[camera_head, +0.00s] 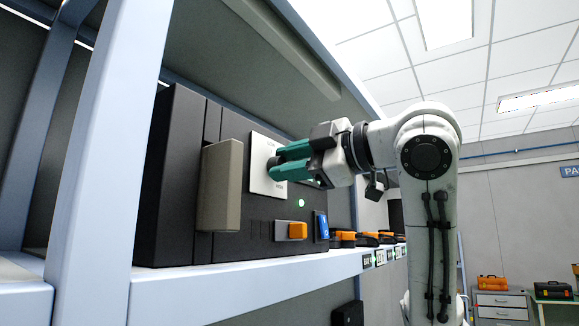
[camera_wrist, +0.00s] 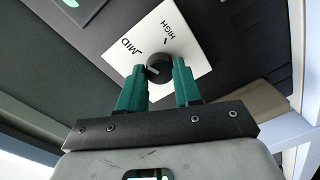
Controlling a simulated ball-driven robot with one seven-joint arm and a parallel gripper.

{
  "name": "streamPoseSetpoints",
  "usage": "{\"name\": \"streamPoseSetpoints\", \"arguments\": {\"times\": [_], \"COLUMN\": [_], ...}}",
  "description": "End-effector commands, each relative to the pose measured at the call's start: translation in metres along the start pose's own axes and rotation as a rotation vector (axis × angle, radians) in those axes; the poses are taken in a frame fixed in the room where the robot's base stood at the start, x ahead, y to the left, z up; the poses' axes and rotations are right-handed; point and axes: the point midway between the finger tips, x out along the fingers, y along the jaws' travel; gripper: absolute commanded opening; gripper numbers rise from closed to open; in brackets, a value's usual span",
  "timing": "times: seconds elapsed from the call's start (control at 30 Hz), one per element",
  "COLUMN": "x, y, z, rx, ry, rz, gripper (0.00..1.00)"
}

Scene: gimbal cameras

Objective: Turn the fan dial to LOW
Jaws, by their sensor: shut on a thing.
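The fan dial (camera_wrist: 159,68) is a round black knob on a white plate (camera_wrist: 178,38) with the words MID and HIGH. A light pointer mark shows on the knob's left side, but its exact setting is hard to read. LOW is not visible in the wrist view. My gripper (camera_wrist: 160,78) has its green fingers on either side of the knob and is shut on it. In the head view, my gripper (camera_head: 275,166) reaches the white plate (camera_head: 258,178) from the right, and its fingers hide the knob.
The plate sits on a black panel box (camera_head: 180,185) on a blue-grey shelf (camera_head: 260,285). A beige block handle (camera_head: 221,185) juts out left of the plate. Below are a lit green button (camera_head: 301,203), an orange switch (camera_head: 297,230) and a blue part (camera_head: 321,226).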

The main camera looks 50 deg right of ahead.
Motion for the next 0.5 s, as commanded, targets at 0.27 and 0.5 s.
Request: {"name": "streamPoseSetpoints", "arguments": {"times": [0.27,0.5], "x": [0.0000,-0.0001], "y": [-0.0021,-0.0027], "z": [0.0001,0.0002], "rx": [-0.263,-0.490], "ry": [-0.009,-0.015], "rz": [-0.001,-0.001], "gripper": [0.03,0.03]}}
